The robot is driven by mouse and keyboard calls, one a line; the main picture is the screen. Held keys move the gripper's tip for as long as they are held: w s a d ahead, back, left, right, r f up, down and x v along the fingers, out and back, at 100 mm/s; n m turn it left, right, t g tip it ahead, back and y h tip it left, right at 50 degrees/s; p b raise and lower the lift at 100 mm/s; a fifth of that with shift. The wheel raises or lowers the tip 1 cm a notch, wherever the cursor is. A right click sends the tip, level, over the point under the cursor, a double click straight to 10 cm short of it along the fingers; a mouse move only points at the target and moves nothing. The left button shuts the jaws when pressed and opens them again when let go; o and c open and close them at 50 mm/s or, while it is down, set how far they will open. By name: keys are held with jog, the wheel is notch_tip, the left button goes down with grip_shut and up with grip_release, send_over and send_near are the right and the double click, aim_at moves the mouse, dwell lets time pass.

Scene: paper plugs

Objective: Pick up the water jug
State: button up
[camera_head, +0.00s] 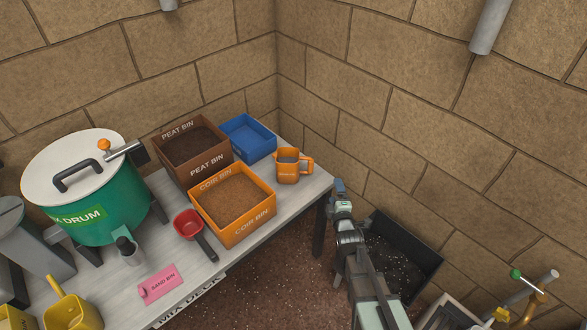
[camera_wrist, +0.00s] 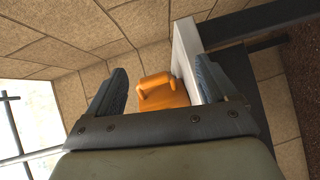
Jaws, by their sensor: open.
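The water jug is taken to be the orange jug (camera_head: 288,168) standing upright at the far right end of the table, with its handle on the right. My gripper (camera_head: 339,187) is just off the table's right end, to the right of the jug and apart from it. In the wrist view, my gripper (camera_wrist: 161,82) is open, its two blue-grey fingers spread wide. The orange jug (camera_wrist: 163,97) shows between and beyond them; its lower part is hidden by my gripper's body.
The orange coir bin (camera_head: 232,205) stands close left of the jug, with a blue tray (camera_head: 248,137) and brown peat bin (camera_head: 193,150) behind. A red scoop (camera_head: 189,224) and green mix drum (camera_head: 88,190) are further left. A dark tub (camera_head: 403,257) sits below, beside my arm.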

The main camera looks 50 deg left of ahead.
jog(key=n+y, duration=0.2)
send_near(310, 169)
jog(key=x, duration=0.7)
jog(key=shift+w+a, duration=0.2)
jog(key=shift+a, duration=0.05)
jog(key=shift+x, duration=2.85)
jog(key=shift+w+d+r, duration=0.1)
jog(key=shift+r, duration=0.05)
jog(key=c, duration=0.8)
jog(key=shift+r, duration=0.1)
